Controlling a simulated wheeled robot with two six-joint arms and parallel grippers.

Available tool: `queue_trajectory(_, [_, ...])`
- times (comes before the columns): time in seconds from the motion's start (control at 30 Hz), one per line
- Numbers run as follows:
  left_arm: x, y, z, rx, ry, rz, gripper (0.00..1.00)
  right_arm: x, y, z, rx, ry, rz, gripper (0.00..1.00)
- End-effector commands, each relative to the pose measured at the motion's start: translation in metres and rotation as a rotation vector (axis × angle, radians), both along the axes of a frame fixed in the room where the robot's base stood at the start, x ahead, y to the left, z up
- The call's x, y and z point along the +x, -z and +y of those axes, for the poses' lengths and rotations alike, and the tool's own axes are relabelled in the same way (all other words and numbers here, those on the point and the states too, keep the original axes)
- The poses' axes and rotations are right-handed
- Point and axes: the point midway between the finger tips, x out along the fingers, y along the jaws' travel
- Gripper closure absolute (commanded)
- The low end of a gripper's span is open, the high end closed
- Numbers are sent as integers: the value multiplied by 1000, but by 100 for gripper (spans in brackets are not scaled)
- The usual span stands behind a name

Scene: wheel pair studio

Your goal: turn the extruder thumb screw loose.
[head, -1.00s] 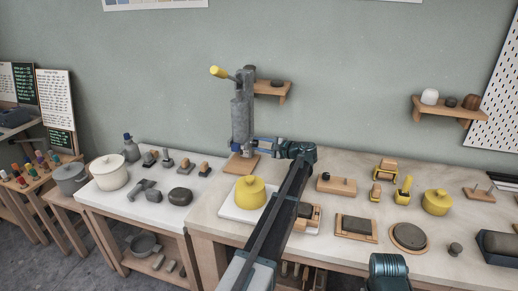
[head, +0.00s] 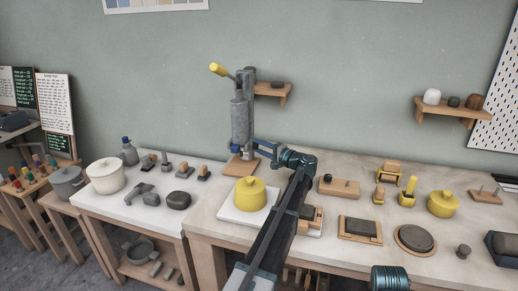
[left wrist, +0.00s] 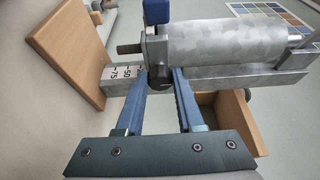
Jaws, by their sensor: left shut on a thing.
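The extruder (head: 241,118) stands upright on the table against the wall, a grey cylinder on a rail with a yellow-tipped lever. Its wooden base (head: 240,166) is below it. My left gripper (head: 256,147) reaches it from the right, low on the body. In the left wrist view, the fingers of my left gripper (left wrist: 162,74) close on the dark thumb screw (left wrist: 161,77), one on each side. The barrel (left wrist: 228,37) and the rail with printed numbers (left wrist: 121,74) lie beyond the fingertips. The screw is too small to make out in the head view.
A yellow lidded pot (head: 250,194) stands on a white board just in front of the extruder, close to my left forearm. A wooden block (head: 339,187) lies to the right. A wall shelf (head: 272,90) is just behind the extruder.

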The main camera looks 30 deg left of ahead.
Motion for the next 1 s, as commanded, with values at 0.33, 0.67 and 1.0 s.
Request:
queue_trajectory(0.33, [-2, 1, -1, -5, -3, -3, 100, 0, 0, 0, 0, 0, 0, 50])
queue_trajectory(0.67, [-1, 1, 0, -2, -1, -2, 34, 0, 0, 0, 0, 0, 0, 50])
queue_trajectory(1.0, [-4, 1, -23, -1, 1, -2, 34, 0, 0, 0, 0, 0, 0, 50])
